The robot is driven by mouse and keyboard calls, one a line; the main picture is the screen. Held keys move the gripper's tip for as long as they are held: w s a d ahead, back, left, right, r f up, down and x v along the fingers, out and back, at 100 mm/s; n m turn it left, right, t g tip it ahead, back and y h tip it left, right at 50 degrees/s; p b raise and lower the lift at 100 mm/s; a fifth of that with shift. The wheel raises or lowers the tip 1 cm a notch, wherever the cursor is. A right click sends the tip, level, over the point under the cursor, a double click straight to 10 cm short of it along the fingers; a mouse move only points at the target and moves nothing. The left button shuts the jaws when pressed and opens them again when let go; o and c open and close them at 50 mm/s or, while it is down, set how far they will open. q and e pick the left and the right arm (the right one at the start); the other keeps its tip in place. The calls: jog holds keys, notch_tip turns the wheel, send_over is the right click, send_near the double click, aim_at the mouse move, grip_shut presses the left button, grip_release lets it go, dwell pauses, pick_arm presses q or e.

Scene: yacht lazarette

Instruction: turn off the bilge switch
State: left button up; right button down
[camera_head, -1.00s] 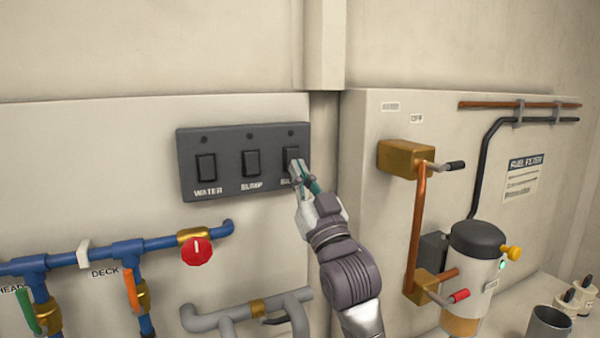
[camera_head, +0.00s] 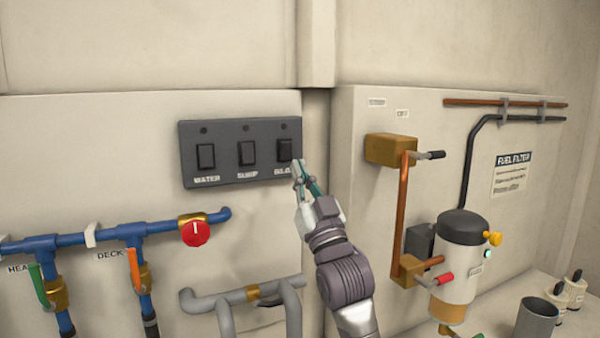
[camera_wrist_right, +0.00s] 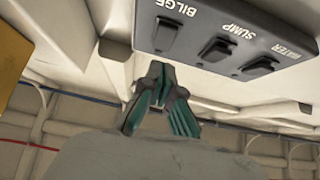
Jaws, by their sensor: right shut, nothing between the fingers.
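The dark switch panel (camera_head: 226,165) is on the pale wall, with rocker switches labelled WATER, SUMP and BILGE. The bilge switch (camera_head: 284,150) is the rightmost in the head view; its label is partly covered by my gripper. It also shows in the right wrist view (camera_wrist_right: 166,34), at the left of the panel. My right gripper (camera_head: 297,166) is shut and empty at the panel's lower right edge, just below and right of the bilge switch. In the wrist view its fingertips (camera_wrist_right: 157,103) are together, apart from the switch. My left gripper is not in view.
Blue pipes with a red knob (camera_head: 195,233) run below the panel at the left. Grey pipes (camera_head: 245,297) are lower down. To the right are a brass box with a lever (camera_head: 395,150), copper pipe and the fuel filter (camera_head: 462,255).

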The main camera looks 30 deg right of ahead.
pick_arm(q)
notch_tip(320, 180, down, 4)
jog(key=b, duration=0.3)
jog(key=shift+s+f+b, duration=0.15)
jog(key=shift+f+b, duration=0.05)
jog(key=shift+b, duration=0.2)
pick_arm(e)
jog(key=s+f, duration=0.4)
jog(key=f, duration=0.4)
jog(key=shift+s+a+f, duration=0.15)
jog(key=shift+s, duration=0.25)
jog(key=shift+f, duration=0.1)
